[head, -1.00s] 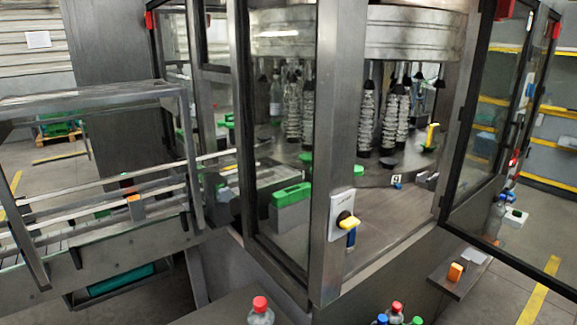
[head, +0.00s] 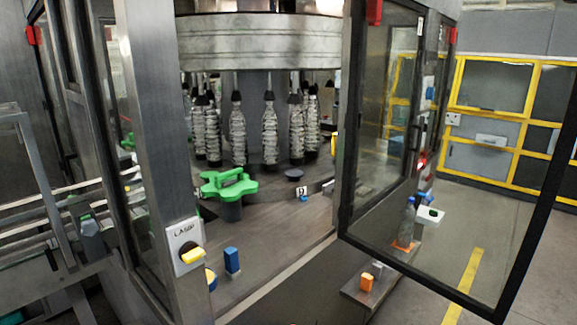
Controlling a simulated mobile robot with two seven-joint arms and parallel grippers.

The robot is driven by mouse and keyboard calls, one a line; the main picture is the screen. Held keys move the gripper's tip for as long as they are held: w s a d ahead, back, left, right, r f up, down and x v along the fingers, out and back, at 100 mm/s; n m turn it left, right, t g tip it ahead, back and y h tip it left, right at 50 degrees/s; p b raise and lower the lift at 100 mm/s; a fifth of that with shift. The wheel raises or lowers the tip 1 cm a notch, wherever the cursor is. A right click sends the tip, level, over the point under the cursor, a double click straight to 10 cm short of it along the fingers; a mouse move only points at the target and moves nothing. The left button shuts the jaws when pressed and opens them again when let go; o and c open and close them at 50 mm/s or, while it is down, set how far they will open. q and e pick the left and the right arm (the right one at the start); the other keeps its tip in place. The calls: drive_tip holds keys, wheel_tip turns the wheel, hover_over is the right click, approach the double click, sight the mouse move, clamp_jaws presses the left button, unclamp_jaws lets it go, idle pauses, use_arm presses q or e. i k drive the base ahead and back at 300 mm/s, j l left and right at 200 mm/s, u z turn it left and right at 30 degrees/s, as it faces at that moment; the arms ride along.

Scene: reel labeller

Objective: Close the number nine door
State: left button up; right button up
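A small label with the number 9 (head: 301,191) sits on the machine's low inner edge, at the opening. Beside that opening, a glass door with a black frame (head: 462,296) stands swung open to the right. I see the floor and yellow-framed wall panels through its glass. The opening (head: 290,235) in front of the label is uncovered, with the carousel and its bottle stations inside. Neither of my grippers is in view.
A green star wheel (head: 226,186) and a blue block (head: 232,261) are inside. A low shelf (head: 352,292) with an orange block (head: 366,282) projects below the door.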

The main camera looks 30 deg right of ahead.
sight(567, 139)
drive_tip(key=l+u, duration=0.1)
drive_tip(key=l, duration=1)
drive_tip(key=l+u, duration=0.1)
drive_tip(key=l, duration=1)
drive_tip(key=k+l+u, duration=0.1)
drive_tip(key=l, duration=1)
drive_tip(key=k+l+u, duration=0.1)
drive_tip(key=l+u, duration=0.2)
drive_tip(key=l, duration=0.75)
drive_tip(key=k+l, duration=0.15)
drive_tip(key=k, duration=0.25)
drive_tip(key=u, duration=0.05)
